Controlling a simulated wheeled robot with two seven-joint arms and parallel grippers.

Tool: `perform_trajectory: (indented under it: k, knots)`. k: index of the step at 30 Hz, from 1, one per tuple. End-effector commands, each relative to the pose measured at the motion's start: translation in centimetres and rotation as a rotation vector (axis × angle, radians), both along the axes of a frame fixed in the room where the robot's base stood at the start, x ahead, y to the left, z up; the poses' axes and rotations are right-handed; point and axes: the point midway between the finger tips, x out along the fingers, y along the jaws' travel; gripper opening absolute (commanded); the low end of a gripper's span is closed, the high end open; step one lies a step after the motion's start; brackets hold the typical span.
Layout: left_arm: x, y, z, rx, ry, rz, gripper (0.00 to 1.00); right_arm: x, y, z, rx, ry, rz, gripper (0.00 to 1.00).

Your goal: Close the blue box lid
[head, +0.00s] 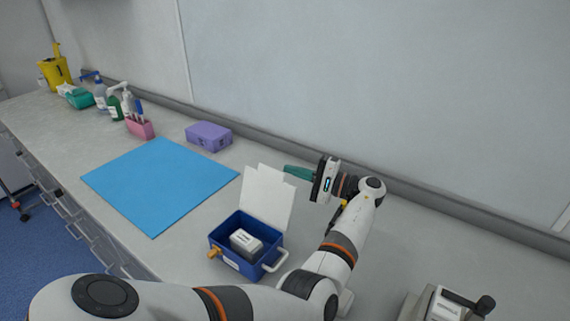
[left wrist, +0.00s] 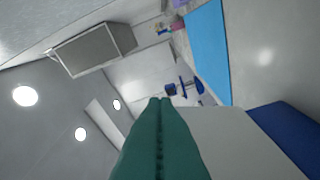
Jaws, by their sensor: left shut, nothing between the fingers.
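A blue box (head: 262,259) stands on the counter in the head view, with a small white and grey item (head: 246,242) inside. Its white lid (head: 268,196) stands open, upright at the back edge. My left gripper (head: 288,171) is shut and empty, with green fingers behind and right of the lid's upper edge. I cannot tell whether it touches the lid. In the left wrist view, the shut fingers (left wrist: 160,105) point past the pale lid (left wrist: 240,140), with the blue box (left wrist: 290,135) at the right. My right gripper is not in view.
A blue mat (head: 160,182) lies left of the box, with a purple box (head: 209,137) behind it. A pink holder (head: 140,128) and bottles stand farther left. A grey-white device (head: 445,305) is at the lower right. The wall runs close behind.

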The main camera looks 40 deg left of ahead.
Motion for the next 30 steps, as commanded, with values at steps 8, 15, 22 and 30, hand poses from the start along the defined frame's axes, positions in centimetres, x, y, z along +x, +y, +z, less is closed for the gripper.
perform_trajectory:
  k: [8,15,22,30]
  knots:
    - [-3.0,0.2,1.4,-0.001,0.001,-0.002,0.0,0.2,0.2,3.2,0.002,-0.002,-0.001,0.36]
    - [-3.9,0.1,1.4,0.0,0.001,0.0,0.0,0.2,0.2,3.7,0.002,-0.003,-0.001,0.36]
    - [-3.9,0.1,1.4,0.0,0.0,0.0,0.0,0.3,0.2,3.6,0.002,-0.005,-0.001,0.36]
    - [-3.9,0.9,1.4,0.004,-0.025,0.0,0.0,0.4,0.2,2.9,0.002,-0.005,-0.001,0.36]
